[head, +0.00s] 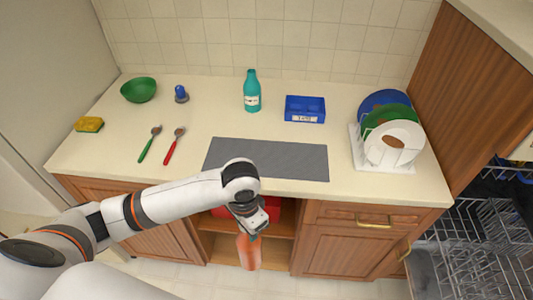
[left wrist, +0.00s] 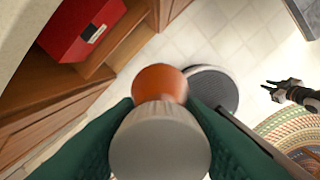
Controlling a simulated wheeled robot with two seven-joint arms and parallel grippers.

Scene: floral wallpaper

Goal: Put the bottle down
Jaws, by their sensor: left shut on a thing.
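An orange bottle (head: 248,254) hangs below my left gripper (head: 251,222), in front of the counter's open cabinet. In the left wrist view the held bottle shows a grey near end (left wrist: 160,145) and an orange part (left wrist: 160,82) beyond. The dark green fingers (left wrist: 160,125) close on it from both sides. The bottle is off the counter, and I cannot tell how far it is above the floor. A different, teal bottle (head: 252,92) stands upright on the counter. My right gripper (left wrist: 276,91) shows in the left wrist view, its fingers apart and empty.
The cabinet shelf holds a red box (left wrist: 88,28). The counter (head: 345,188) bears a dark grey mat (head: 265,159), blue box (head: 305,108), plate rack (head: 357,155), green bowl (head: 138,90), sponge (head: 89,125) and two spoons. An open dishwasher rack (head: 490,225) is at right.

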